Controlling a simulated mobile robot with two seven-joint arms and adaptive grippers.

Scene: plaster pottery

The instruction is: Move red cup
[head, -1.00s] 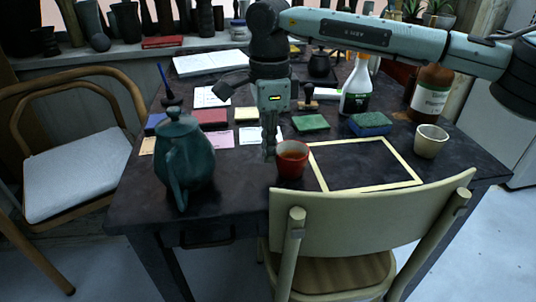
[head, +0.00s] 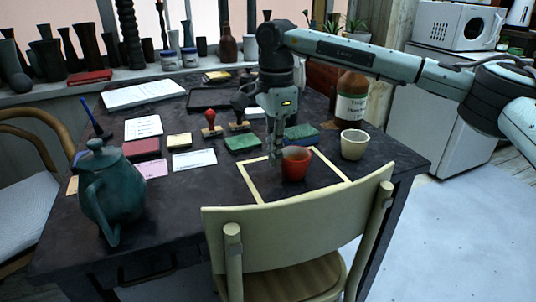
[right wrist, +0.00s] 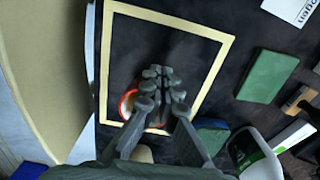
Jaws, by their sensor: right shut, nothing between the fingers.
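The red cup (head: 297,163) stands upright on the dark table, inside the pale yellow square outline (head: 251,183). My right gripper (head: 276,156) points down just left of the cup, with its fingers together and nothing held. I cannot tell whether it touches the cup. In the right wrist view my right gripper's fingers (right wrist: 160,78) cover most of the red cup (right wrist: 128,104), and only part of its rim shows. The outline (right wrist: 222,70) surrounds them there. My left gripper is out of view.
A cream cup (head: 353,146) stands just right of the outline. A green block (head: 243,143) and a red-handled stamp (head: 210,125) lie behind. A teal pitcher (head: 113,195) stands at the left. A pale chair (head: 300,230) blocks the front edge.

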